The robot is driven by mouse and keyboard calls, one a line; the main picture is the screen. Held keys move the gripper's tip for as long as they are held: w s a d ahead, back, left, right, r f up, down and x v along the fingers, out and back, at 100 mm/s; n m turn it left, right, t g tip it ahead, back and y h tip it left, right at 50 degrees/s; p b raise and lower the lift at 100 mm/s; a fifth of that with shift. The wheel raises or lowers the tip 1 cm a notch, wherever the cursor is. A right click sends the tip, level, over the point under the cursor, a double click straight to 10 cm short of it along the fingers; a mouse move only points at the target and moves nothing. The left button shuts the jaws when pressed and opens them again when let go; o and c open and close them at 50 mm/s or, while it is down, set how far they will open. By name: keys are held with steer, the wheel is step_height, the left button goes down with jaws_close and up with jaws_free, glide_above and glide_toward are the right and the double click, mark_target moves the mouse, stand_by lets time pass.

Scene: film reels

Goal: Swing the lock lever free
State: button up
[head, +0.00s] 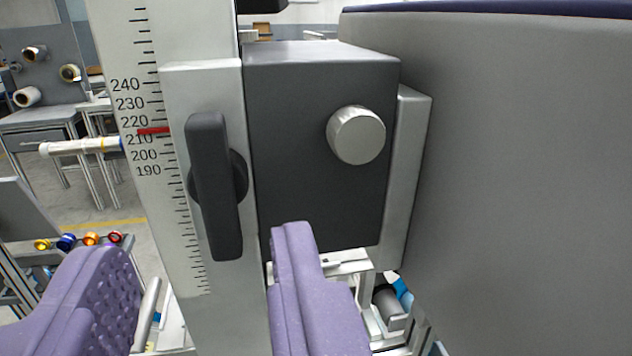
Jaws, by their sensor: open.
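The lock lever (213,185) is a dark grey bar on a round hub. It stands nearly upright, its lower end tilted slightly right, on the face of a silver slide block (200,85). My gripper (205,262) is open, with two purple padded fingers low in the view. The left finger is well left of the lever, with a gap between.
A post with a printed scale (130,50) carries the block; a red pointer (154,130) sits between 210 and 220. A dark box (318,130) with a silver knob (356,135) adjoins on the right. A large grey panel (530,180) fills the right side.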

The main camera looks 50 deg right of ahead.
mark_target(211, 182)
steer(key=x, duration=0.6)
jaws_close()
